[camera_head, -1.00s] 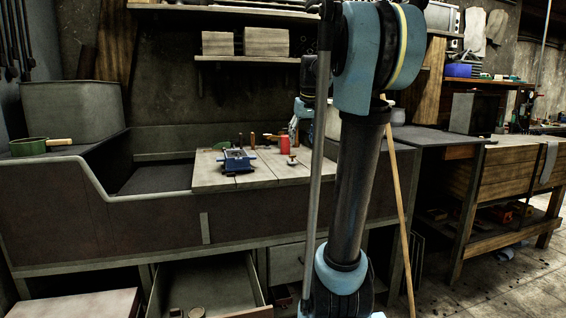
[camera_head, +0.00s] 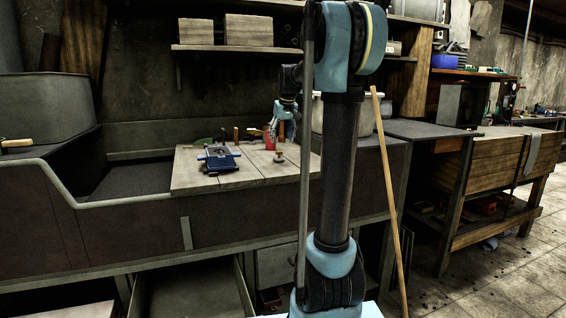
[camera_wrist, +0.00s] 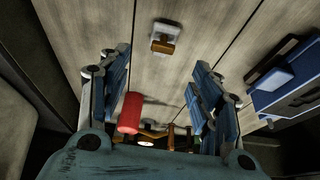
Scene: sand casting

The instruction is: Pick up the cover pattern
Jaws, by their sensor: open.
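No piece is clearly marked as the cover pattern. A small light grey block with a brown part (camera_wrist: 163,40) lies on the wooden board, ahead of my gripper in the wrist view; it may be the small piece (camera_head: 279,157) in the head view. A blue frame-like box (camera_wrist: 292,92) lies to the right, also visible in the head view (camera_head: 220,160); its inside is hard to make out. My gripper (camera_wrist: 161,62) is open and empty, its blue fingers spread either side of the small block's line.
A red cylinder (camera_wrist: 130,113) is near the left finger. Several small handled tools stand at the board's back edge. The wooden board (camera_head: 190,178) covers part of a dark trough (camera_head: 130,182). Shelf boxes (camera_head: 247,30) are above. A pale pole (camera_head: 388,190) leans at right.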

